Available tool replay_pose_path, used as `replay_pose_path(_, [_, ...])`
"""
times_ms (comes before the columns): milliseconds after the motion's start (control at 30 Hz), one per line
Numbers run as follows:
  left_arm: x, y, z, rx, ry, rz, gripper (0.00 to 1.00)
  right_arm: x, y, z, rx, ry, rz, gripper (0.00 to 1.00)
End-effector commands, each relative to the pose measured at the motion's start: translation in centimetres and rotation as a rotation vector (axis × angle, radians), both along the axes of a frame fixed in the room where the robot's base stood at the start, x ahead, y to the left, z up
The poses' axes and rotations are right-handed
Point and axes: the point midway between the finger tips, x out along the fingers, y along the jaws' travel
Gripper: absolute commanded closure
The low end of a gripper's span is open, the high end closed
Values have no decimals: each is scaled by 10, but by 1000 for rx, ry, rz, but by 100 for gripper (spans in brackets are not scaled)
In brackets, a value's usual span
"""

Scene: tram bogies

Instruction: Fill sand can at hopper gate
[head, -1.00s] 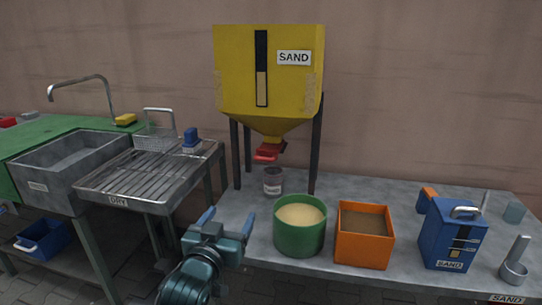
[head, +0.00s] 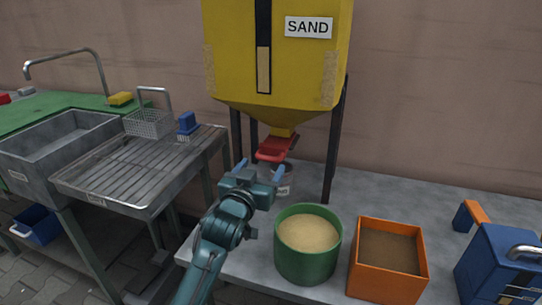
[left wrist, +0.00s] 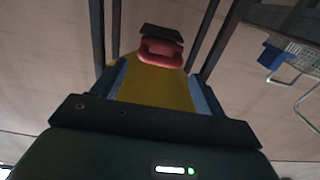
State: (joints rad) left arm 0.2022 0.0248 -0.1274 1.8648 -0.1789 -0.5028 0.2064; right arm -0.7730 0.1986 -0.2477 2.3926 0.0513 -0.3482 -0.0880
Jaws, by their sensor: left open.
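The yellow sand hopper (head: 290,60) stands on dark legs at the back of the bench. Its red gate handle (head: 275,148) is under the spout; it also shows in the left wrist view (left wrist: 161,52). No contact is visible. My right gripper is not in view.
A green tub of sand (head: 308,262) and an orange box of darker sand (head: 388,280) stand on the bench (head: 400,195). A blue box (head: 495,265) is at the right. A metal drying rack (head: 140,170) and sink (head: 60,150) are at the left.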

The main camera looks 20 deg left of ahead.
Motion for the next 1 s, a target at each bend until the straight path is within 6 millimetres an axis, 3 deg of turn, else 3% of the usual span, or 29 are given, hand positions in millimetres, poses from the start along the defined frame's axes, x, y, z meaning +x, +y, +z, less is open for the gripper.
replay_pose_path(200, [45,-2,-1,-1,-2,-1,27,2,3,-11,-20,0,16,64])
replay_pose_path(400, [68,-3,-1,-1,-1,-1,27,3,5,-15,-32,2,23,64])
replay_pose_path(800, [74,-3,0,-1,0,-1,28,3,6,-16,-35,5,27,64])
replay_pose_path(1000, [74,-3,0,-1,0,-1,44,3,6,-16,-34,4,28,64])
